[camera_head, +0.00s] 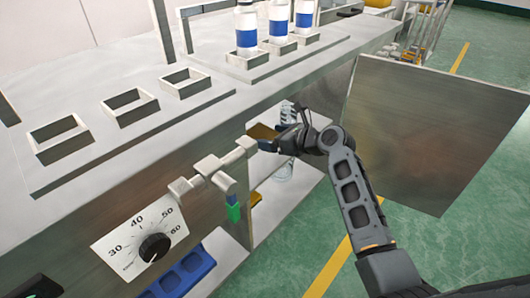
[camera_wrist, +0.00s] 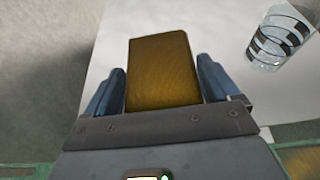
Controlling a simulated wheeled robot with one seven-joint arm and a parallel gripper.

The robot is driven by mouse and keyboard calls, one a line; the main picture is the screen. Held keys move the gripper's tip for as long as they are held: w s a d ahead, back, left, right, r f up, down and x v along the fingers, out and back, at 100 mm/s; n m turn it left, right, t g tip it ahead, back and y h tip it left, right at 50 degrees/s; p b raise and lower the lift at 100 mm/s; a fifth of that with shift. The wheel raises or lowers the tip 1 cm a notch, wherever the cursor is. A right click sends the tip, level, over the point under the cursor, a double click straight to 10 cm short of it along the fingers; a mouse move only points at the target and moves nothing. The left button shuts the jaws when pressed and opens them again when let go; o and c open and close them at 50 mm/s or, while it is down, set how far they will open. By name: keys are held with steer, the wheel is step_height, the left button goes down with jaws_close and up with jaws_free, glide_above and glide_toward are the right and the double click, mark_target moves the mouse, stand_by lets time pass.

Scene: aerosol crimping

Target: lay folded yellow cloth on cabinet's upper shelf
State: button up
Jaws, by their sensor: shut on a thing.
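The folded yellow cloth (camera_wrist: 161,72) is between the two fingers of my gripper (camera_wrist: 162,85), which is shut on it. In the head view my gripper (camera_head: 272,144) reaches into the open cabinet, and a corner of the cloth (camera_head: 262,131) shows beyond it. The wrist view shows a pale shelf surface (camera_wrist: 222,32) under and around the cloth; I cannot tell whether the cloth touches it. In the head view, part of the cabinet's shelf (camera_head: 264,166) shows below my gripper, the rest hidden by the arm and cabinet front.
A clear glass with dark stripes (camera_wrist: 278,38) stands right of the cloth. The cabinet door (camera_head: 430,130) is open at the right. A white T-shaped fitting (camera_head: 215,172) juts out at the opening's left. A small yellow item (camera_head: 255,198) lies lower inside. Bottles (camera_head: 246,30) stand on top.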

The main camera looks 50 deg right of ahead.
mark_target(266, 156)
steer(key=shift+w+a+f, duration=0.25)
steer(key=shift+w+f, duration=0.15)
steer(key=shift+w, duration=0.1)
steer(key=shift+w+a+f, duration=0.25)
steer(key=shift+w+f, duration=0.1)
steer(key=shift+w, duration=0.1)
step_height(266, 156, down, 4)
steer(key=shift+r+b, duration=0.1)
steer(key=shift+b, duration=1.15)
steer(key=o, duration=0.9)
steer(key=shift+c, duration=0.2)
steer(key=shift+s+r, duration=0.15)
steer(key=shift+s, duration=0.1)
steer(key=p+v, duration=0.3)
steer(key=v, duration=0.8)
steer(key=shift+s+p, duration=0.25)
steer(key=shift+p, duration=0.1)
